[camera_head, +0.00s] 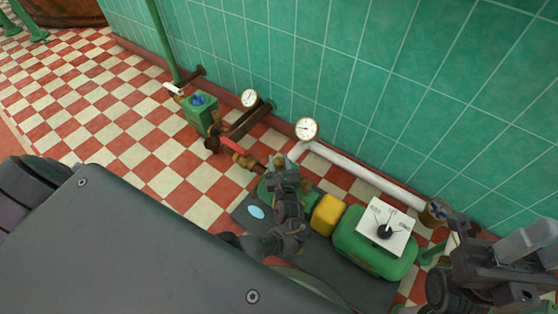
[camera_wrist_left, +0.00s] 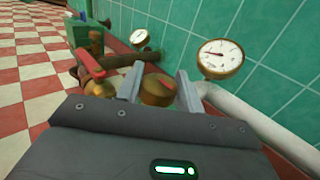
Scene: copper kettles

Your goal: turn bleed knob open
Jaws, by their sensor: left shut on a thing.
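The bleed knob appears to be the round brass knob with a red mark (camera_wrist_left: 157,91) in the left wrist view. It sits between the two grey fingers of my left gripper (camera_wrist_left: 159,90), which is shut on it. In the head view my left gripper (camera_head: 288,163) is over the brass pipework at the pump's left end, and it hides the knob there. How far the knob is turned cannot be told. My right gripper (camera_head: 515,262) is at the lower right of the head view, away from the knob; its jaw opening is unclear.
A red-handled valve (camera_wrist_left: 88,64) stands close left of the left fingers. A gauge (camera_wrist_left: 220,58) and white pipe (camera_wrist_left: 245,113) are close right. The green pump (camera_head: 360,255) carries a white dial plate (camera_head: 372,218). The tiled wall (camera_head: 400,95) rises behind. Checkered floor at left is open.

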